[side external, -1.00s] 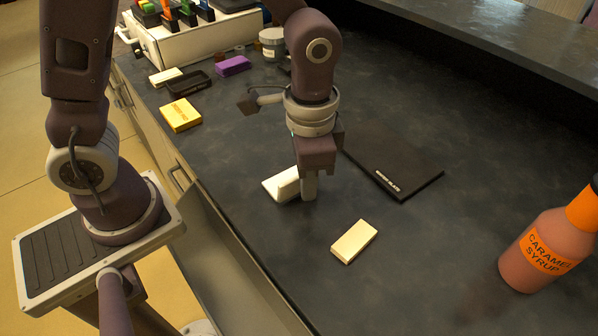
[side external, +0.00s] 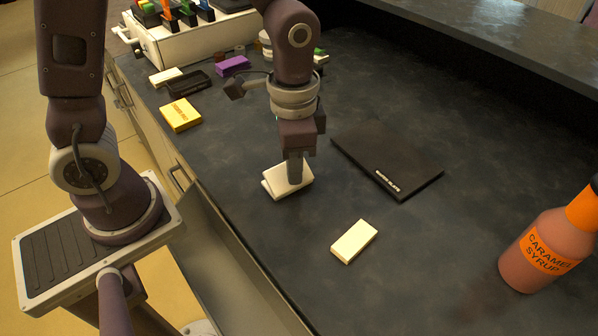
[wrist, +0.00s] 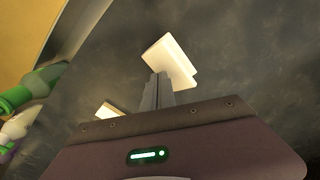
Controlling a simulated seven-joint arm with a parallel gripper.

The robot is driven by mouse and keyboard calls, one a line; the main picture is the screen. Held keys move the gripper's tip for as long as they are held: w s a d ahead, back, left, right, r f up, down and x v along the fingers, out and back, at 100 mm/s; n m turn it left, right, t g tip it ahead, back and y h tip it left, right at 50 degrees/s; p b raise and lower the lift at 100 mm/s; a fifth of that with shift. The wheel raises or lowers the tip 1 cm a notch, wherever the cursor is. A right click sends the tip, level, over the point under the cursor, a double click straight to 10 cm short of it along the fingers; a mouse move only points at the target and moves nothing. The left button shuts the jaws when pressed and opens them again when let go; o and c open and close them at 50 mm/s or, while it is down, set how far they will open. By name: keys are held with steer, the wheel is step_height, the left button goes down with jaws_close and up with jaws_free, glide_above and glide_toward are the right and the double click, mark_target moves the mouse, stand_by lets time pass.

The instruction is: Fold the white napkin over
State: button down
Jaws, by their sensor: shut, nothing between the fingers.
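The white napkin (side external: 273,181) lies on the dark counter, folded over, with one layer lying slightly offset on another. It also shows in the wrist view (wrist: 174,62), just beyond the fingertips. My gripper (side external: 295,183) is shut with nothing between its fingers, and its tips are at the top of the napkin, seemingly touching or just above it. In the wrist view the closed fingers (wrist: 157,80) overlap the napkin's near edge. The fingers hide part of the napkin in the side view.
A cream block (side external: 354,241) lies nearer the camera. A flat black slab (side external: 390,165) lies to the right, and a caramel syrup bottle (side external: 545,250) stands at far right. A yellow box (side external: 181,115), purple block (side external: 233,66) and black tray (side external: 188,83) sit at back left.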

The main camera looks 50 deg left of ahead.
steer(key=shift+a+r, duration=0.1)
steer(key=shift+a, duration=1.15)
steer(key=shift+f, duration=0.75)
steer(key=shift+w+r, duration=0.1)
steer(key=shift+r, duration=3.45)
steer(key=s+a+r+n+t, duration=0.2)
steer(key=s+r+n, duration=0.1)
steer(key=s, duration=0.3)
steer(key=s+a+r+n+t, duration=0.2)
steer(key=s+r+n+t, duration=0.1)
steer(key=s+r, duration=0.3)
steer(key=shift+a+t, duration=0.25)
steer(key=shift+t, duration=0.05)
